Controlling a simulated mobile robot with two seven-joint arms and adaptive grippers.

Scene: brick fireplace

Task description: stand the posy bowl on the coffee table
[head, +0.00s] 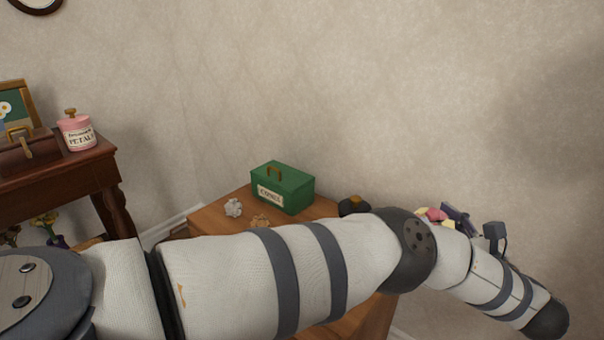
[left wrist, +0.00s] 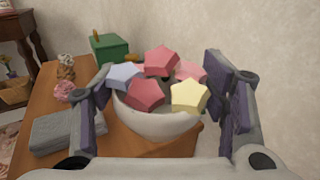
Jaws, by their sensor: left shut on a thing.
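The posy bowl (left wrist: 155,123) is a pale round bowl filled with angular red, blue, pink and yellow blooms. In the left wrist view it sits between the two fingers of my left gripper (left wrist: 160,100), which is shut on it. In the head view my left arm hides the bowl's body; only some pink and yellow blooms (head: 435,214) show beside a dark finger. A wooden table (head: 215,216), seemingly the coffee table, also shows in the left wrist view (left wrist: 72,78). The bowl is near its right end; whether it touches the top I cannot tell. My right gripper is out of view.
A green labelled box (head: 288,190), a white lump (head: 233,207), a tan lump (head: 261,221) and a dark object (head: 353,206) are on the table. A grey block (left wrist: 54,130) lies at its left. A darker table (head: 70,172) holds a pink jar (head: 76,133).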

